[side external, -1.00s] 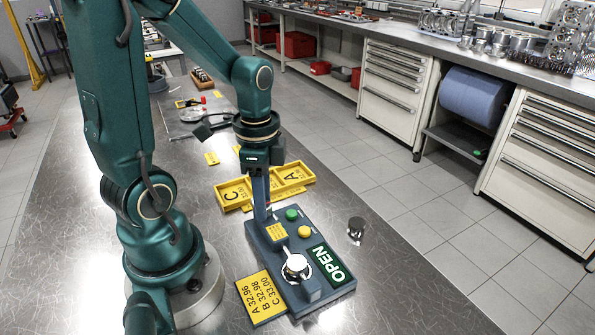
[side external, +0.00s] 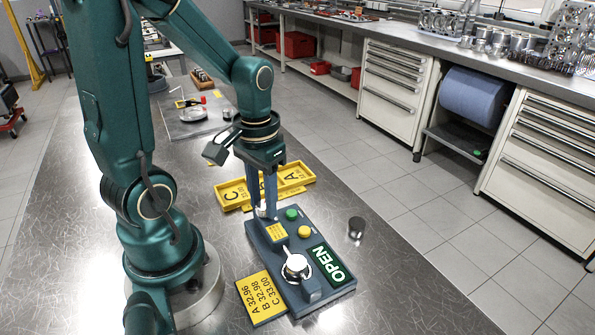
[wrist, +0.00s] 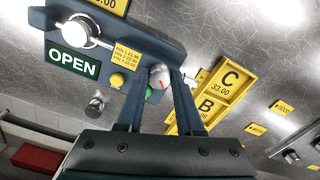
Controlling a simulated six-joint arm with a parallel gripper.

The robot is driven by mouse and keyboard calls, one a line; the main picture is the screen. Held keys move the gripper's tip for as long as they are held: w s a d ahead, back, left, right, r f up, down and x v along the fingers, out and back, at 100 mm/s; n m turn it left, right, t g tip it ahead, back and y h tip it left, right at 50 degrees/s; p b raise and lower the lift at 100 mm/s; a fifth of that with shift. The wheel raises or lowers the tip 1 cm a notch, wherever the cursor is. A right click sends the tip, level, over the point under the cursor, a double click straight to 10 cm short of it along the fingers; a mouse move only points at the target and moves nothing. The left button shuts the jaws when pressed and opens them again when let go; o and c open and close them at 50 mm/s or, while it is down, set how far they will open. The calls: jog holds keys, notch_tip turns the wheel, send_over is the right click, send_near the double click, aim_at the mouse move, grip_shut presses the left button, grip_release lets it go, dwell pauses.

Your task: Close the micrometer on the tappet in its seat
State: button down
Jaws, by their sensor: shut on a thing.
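The micrometer fixture (side external: 327,283) is a dark blue base on the steel bench. Its panel reads OPEN (side external: 333,265). A pale round part with a bar across it (side external: 296,266) sits at the near end; it also shows in the wrist view (wrist: 80,31). I cannot clearly tell the tappet from its seat there. My gripper (side external: 264,213) points down at the fixture's far end.
A yellow button (side external: 304,232) is on the base. A small metal cylinder (side external: 356,228) stands apart, right of the fixture. A yellow tray (side external: 233,194) marked with letters lies just behind the gripper. A yellow size plate (side external: 261,298) lies at the near left.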

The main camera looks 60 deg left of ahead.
aim_at(264, 204)
jog(key=n, duration=0.4)
jog(key=shift+n, duration=2.1)
jog(key=c, duration=0.5)
grip_release()
jog(key=shift+c, duration=0.2)
jog(key=shift+r, duration=0.1)
jog(key=shift+r, duration=2.5)
jog(key=shift+w+d, duration=0.1)
